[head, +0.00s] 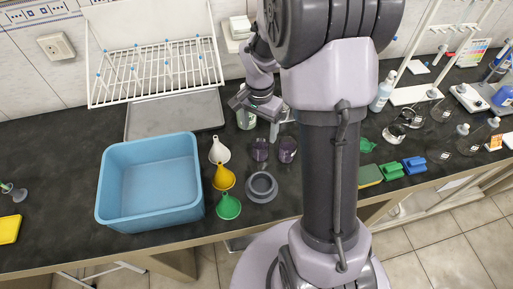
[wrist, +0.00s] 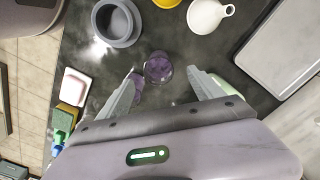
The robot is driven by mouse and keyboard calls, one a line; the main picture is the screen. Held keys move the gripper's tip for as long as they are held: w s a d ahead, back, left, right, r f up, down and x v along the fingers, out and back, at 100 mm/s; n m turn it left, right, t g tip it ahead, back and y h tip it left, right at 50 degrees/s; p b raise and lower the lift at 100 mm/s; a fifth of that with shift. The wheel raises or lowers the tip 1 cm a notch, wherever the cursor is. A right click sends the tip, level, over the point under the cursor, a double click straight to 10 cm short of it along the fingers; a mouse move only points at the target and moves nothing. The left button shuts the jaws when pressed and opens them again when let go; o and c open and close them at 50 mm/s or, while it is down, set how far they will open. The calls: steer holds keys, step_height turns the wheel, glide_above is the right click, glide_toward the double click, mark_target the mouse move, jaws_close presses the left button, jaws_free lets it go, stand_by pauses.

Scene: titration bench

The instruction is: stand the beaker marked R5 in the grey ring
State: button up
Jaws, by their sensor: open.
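Two purple beakers stand side by side on the dark bench, a left one (head: 260,149) and a right one (head: 287,150). I cannot read a mark on either, so I cannot tell which is R5. The grey ring (head: 262,187) lies empty in front of them; it also shows at the upper left of the wrist view (wrist: 117,24). My gripper (head: 264,108) is behind the beakers, open and empty. In the wrist view, one beaker (wrist: 158,68) appears between and just beyond the fingertips (wrist: 163,74). The other (wrist: 136,88) is partly hidden by the left finger.
White (head: 219,151), yellow (head: 224,177) and green (head: 228,206) funnels stand left of the beakers, beside a blue basin (head: 150,183). A greenish bottle (head: 246,119) stands close to my gripper. A sponge (head: 369,175) and blue blocks (head: 414,165) lie to the right.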

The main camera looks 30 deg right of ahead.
mark_target(261, 142)
steer(key=f+b, duration=0.1)
steer(key=f, duration=0.1)
steer(key=f+b, duration=0.1)
steer(key=f, duration=0.2)
steer(key=f+b, duration=0.1)
steer(key=f, duration=0.1)
steer(key=shift+d+f, duration=0.25)
steer(key=shift+r, duration=0.15)
